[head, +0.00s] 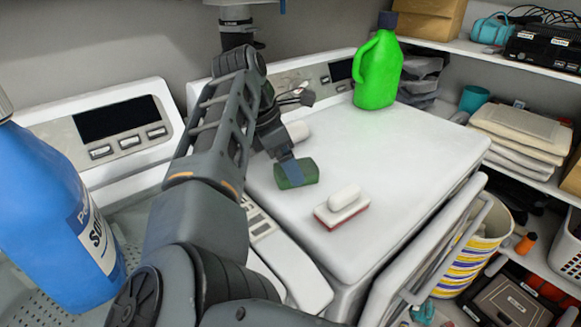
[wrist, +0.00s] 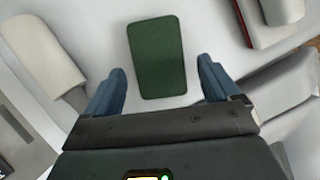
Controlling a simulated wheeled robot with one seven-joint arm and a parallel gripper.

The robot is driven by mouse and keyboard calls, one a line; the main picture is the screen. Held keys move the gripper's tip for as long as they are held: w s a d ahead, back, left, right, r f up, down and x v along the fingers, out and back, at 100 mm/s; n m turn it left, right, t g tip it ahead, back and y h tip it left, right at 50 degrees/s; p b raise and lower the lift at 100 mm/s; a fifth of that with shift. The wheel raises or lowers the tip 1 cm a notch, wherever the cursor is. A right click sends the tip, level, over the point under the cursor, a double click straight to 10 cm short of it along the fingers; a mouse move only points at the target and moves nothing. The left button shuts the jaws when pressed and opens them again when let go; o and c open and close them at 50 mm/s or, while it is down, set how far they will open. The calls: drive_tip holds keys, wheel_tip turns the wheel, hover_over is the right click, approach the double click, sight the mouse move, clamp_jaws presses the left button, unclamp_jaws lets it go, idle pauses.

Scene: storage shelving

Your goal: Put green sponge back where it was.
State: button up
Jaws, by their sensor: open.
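The green sponge (head: 297,173) lies on the white machine top (head: 385,150), left of the middle. In the wrist view the sponge (wrist: 156,57) is a dark green rounded block, just ahead of my gripper and between the lines of its two fingers. My gripper (wrist: 160,88) is open, with a blue finger on each side and nothing held. In the head view my gripper (head: 283,168) is right at the sponge, and part of it hides behind my arm. I cannot tell how high the fingertips are above the surface.
A red and white brush (head: 342,207) lies right of the sponge. A white object (head: 298,131) lies behind my gripper. A bright green jug (head: 378,70) stands at the back, and a large blue bottle (head: 55,215) stands at the left. Shelves (head: 520,60) line the right. The machine top's right side is clear.

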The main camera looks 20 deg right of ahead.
drive_tip(key=b+v, duration=0.1)
drive_tip(key=v, duration=0.9)
drive_tip(key=shift+b, duration=0.35)
